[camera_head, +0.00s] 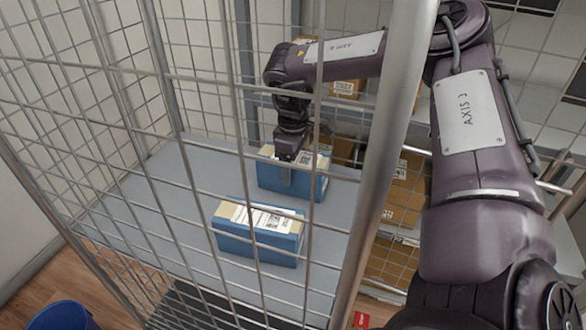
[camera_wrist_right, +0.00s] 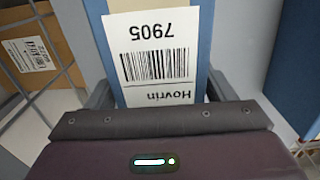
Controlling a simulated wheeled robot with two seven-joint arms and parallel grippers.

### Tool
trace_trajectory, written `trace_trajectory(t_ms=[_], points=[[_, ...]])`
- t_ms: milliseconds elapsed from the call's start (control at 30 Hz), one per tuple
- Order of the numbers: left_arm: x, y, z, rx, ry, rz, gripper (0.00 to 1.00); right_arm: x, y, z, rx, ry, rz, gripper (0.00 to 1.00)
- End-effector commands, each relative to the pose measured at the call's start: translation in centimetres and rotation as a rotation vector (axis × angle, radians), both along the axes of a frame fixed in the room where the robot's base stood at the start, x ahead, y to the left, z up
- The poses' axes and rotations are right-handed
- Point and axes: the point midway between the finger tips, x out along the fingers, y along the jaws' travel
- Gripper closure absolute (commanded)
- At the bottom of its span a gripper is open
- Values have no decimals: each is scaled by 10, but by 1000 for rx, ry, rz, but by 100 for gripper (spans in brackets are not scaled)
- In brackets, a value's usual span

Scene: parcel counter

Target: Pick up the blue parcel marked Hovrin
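The blue parcel marked Hovrin (camera_wrist_right: 205,38) lies under my right gripper in the wrist view, its white label reading "Hovrin" and 7905 upside down. In the head view it is the farther blue parcel (camera_head: 312,186) on the grey counter (camera_head: 180,190). My right gripper (camera_head: 287,172) points down at it, one finger along its near face. The wrist view shows the fingers (camera_wrist_right: 160,92) on both sides of the parcel, close to it; whether they press on it is unclear. My left gripper is not in view.
A second blue parcel (camera_head: 232,245) with a white label lies nearer on the counter. A wire mesh cage with a thick post (camera_head: 385,130) stands in front. Brown boxes (camera_head: 405,190) sit on shelves at the right. The counter's left part is clear.

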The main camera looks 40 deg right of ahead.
Motion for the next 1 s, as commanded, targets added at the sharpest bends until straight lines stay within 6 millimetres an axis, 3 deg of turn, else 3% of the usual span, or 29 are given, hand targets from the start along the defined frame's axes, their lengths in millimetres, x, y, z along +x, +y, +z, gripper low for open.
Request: trace_trajectory(t_ms=[67,333,667,1000], points=[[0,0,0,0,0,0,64,0,0,0,0,0,0,34],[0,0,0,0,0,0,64,0,0,0,0,0,0,70],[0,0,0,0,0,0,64,2,0,10,-2,-5,0,70],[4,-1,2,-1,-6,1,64,2,0,73,-4,-6,1,70]])
